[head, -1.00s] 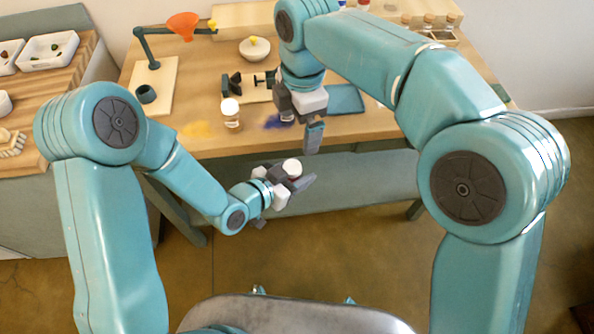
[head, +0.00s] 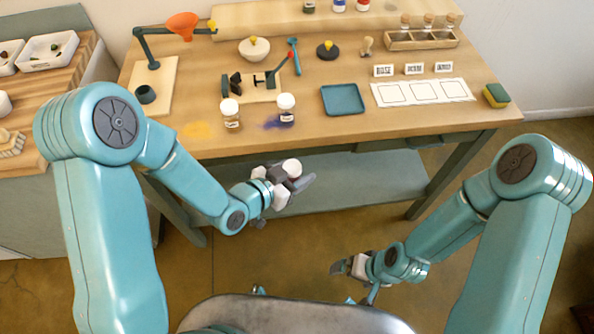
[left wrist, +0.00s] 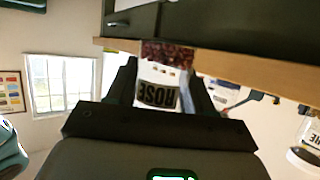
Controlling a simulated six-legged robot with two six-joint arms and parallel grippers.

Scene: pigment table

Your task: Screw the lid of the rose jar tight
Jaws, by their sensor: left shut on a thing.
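My left gripper (head: 290,178) is shut on the rose jar and holds it in the air in front of the table. In the head view the jar shows mainly as a round white top (head: 292,167) between the dark fingers. In the left wrist view the rose jar (left wrist: 158,92) sits between both fingers, its ROSE label upside down in the picture and dark red pigment above the label. How tightly the lid sits cannot be told. My right gripper (head: 340,267) is low at the front right, away from the jar; its finger gap is too small to judge.
Two white-lidded jars (head: 230,113) (head: 286,107) stand near the table's front edge, with yellow and purple powder beside them. A blue tray (head: 342,99), a white three-square sheet (head: 422,93) and a sponge (head: 496,95) lie to the right. An orange funnel stand (head: 183,26) is at back left.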

